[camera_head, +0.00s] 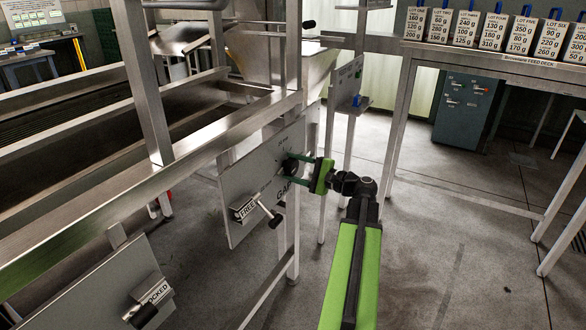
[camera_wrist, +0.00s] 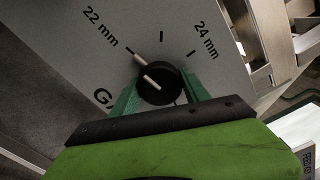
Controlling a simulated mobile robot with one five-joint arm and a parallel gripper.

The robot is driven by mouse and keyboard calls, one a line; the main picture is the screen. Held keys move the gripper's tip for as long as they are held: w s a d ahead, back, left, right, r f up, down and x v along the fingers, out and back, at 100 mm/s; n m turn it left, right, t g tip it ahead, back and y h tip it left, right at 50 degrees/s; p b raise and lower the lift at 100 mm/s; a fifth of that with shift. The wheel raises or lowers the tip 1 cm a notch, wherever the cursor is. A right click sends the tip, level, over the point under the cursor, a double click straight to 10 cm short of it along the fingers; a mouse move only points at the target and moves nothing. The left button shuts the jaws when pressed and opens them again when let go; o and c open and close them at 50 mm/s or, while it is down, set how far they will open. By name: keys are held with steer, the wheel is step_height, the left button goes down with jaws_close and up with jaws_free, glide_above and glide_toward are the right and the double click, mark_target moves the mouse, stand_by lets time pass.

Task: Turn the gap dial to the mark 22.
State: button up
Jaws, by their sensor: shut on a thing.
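The gap dial (camera_wrist: 160,72) is a round black knob with a white pointer line, on a grey panel (camera_wrist: 205,75). My gripper (camera_wrist: 159,92) has its green fingers shut on it, one on each side. The "24 mm" label (camera_wrist: 206,40) is at the upper right, with another tick between. In the head view my gripper (camera_head: 294,169) reaches the panel from the right and largely hides the dial.
A lever (camera_head: 267,213) tagged "FREE" (camera_head: 244,209) sits below the dial on the same panel. A plate tagged "LOCKED" (camera_head: 156,292) is at the lower left. Steel frame legs (camera_head: 292,240) stand close by. Lot boxes (camera_head: 464,28) line a deck at the back right. Floor to the right is open.

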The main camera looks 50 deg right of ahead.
stand_by(0.4)
steer(key=o, duration=1.4)
steer(key=shift+c, duration=0.2)
steer(key=v, duration=1.7)
steer(key=shift+s, duration=0.25)
steer(key=shift+f, duration=0.1)
